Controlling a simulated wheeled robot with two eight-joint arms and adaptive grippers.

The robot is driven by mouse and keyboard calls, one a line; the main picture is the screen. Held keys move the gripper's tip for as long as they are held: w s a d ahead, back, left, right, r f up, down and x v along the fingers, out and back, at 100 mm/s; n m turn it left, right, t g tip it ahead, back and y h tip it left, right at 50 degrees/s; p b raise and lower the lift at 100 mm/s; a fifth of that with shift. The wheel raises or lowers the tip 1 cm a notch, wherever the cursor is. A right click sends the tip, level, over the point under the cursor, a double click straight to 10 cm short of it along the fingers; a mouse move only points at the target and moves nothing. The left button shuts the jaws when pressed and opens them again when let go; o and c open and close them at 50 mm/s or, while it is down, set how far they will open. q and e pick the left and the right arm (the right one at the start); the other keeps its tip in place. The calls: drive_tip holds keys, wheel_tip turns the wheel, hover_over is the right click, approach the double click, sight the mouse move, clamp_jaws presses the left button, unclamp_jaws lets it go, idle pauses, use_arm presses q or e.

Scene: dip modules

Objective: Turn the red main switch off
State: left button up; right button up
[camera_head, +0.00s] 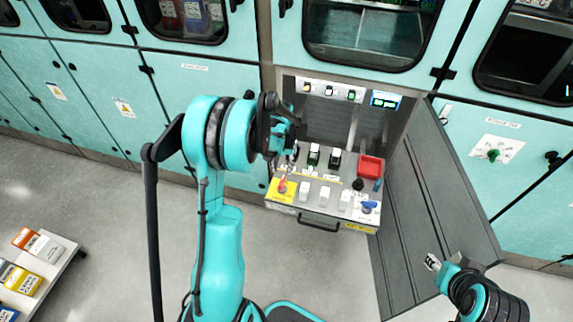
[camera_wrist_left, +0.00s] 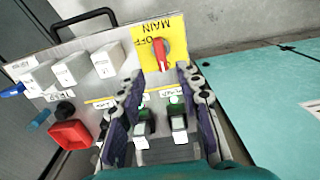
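The red main switch (camera_head: 282,186) is a rotary handle on a yellow plate (camera_head: 273,193) at the front left of the pulled-out control panel. In the left wrist view the red main switch (camera_wrist_left: 164,55) lies nearly lengthwise in the picture, beside the printed words MAIN and OFF on the yellow plate (camera_wrist_left: 147,33). My left gripper (camera_head: 290,148) is above the panel's left side. In the left wrist view its fingers (camera_wrist_left: 160,78) are apart with nothing between them, short of the switch. My right gripper (camera_head: 434,262) is at the lower right, away from the panel; its opening is unclear.
The panel also carries black rocker switches (camera_head: 313,157), white breakers (camera_head: 324,196), a red block (camera_head: 370,167) and a blue handle (camera_head: 369,205). An open grey door (camera_head: 430,205) stands to the right. A low shelf with boxes (camera_head: 60,260) is at the lower left.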

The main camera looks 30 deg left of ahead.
sight(282, 181)
use_arm(q)
drive_tip(key=shift+a+f, duration=0.1)
drive_tip(key=shift+f, duration=0.25)
wheel_tip(282, 181, down, 7)
drive_tip(key=b, duration=0.2)
drive_tip(key=shift+f+b, duration=0.1)
drive_tip(key=shift+b, duration=0.3)
clamp_jaws()
